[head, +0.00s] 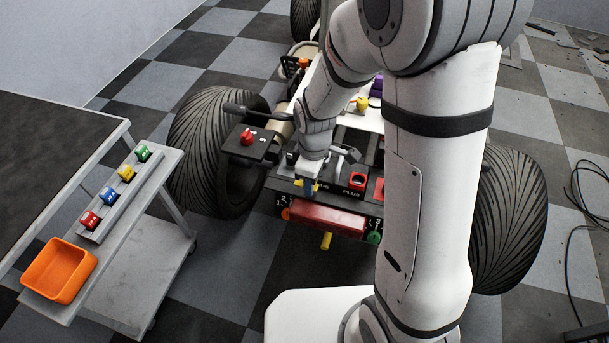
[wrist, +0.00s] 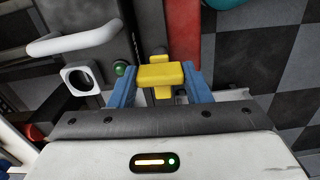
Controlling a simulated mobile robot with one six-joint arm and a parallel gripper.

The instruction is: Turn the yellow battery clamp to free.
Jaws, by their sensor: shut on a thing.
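The yellow clamp (wrist: 160,75) is a small T-shaped handle between the two blue fingers of my gripper (wrist: 160,88) in the wrist view. The fingers are closed against its sides. In the head view my gripper (head: 308,187) reaches down to the vehicle's front deck, and only a bit of yellow shows beside its blue fingers. The red battery block (head: 328,217) lies just in front of it; a red strip also shows beyond the clamp in the wrist view (wrist: 183,35). The clamp's base is hidden.
A second yellow handle (head: 326,240) sticks out below the red block. A red knob (head: 247,136) is on a black box at left. A cart at left holds coloured blocks and an orange bin (head: 59,270).

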